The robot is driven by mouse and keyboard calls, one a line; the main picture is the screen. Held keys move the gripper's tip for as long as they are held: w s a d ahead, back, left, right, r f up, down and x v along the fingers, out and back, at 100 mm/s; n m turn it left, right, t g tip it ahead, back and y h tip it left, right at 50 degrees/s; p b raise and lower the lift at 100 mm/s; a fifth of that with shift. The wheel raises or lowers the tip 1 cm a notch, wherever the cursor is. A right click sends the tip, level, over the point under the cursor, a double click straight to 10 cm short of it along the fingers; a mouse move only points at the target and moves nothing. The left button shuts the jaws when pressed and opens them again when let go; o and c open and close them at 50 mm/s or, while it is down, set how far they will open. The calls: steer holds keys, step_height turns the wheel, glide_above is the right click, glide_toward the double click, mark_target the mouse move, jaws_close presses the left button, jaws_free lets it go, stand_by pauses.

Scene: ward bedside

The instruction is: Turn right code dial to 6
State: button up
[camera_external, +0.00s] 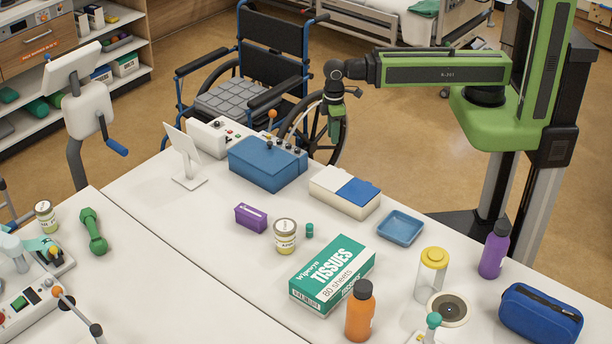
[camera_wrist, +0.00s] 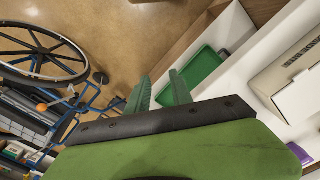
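A blue box (camera_external: 268,163) stands at the back of the white table, with several small dark knobs (camera_external: 289,146) along its far top edge. Any code numbers are too small to read, and I cannot tell which knob is the right code dial. My gripper (camera_external: 337,128) hangs fingers-down beyond the table's far edge, to the right of the blue box and apart from it. In the wrist view its two green fingers (camera_wrist: 160,90) stand apart with nothing between them. No dial can be made out in that view.
A white control panel (camera_external: 215,135) with an orange-topped lever adjoins the box. A white-and-blue case (camera_external: 345,192), blue tray (camera_external: 400,228), purple box (camera_external: 251,217) and tissue box (camera_external: 332,274) stand nearer. A wheelchair (camera_external: 268,65) is behind the table.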

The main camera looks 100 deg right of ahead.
steer(key=w+a+n+y, duration=0.1)
steer(key=w+a+n, duration=0.15)
steer(key=n, duration=0.35)
steer(key=n+y+p, duration=0.3)
steer(key=n+p, duration=0.8)
steer(key=p, duration=0.3)
glide_toward(279, 140)
step_height(279, 140, up, 4)
steer(key=s, duration=0.1)
steer(key=d+r+p, duration=0.4)
steer(key=r+p, duration=0.1)
steer(key=shift+m, duration=0.4)
steer(key=b+x, duration=1)
steer(key=x, duration=0.1)
steer(key=w+b+x, duration=0.1)
steer(key=b+x, duration=0.5)
steer(key=shift+a+f+b, duration=0.2)
steer(key=shift+a+b, duration=0.05)
steer(key=shift+b, duration=0.05)
steer(key=shift+r, duration=0.1)
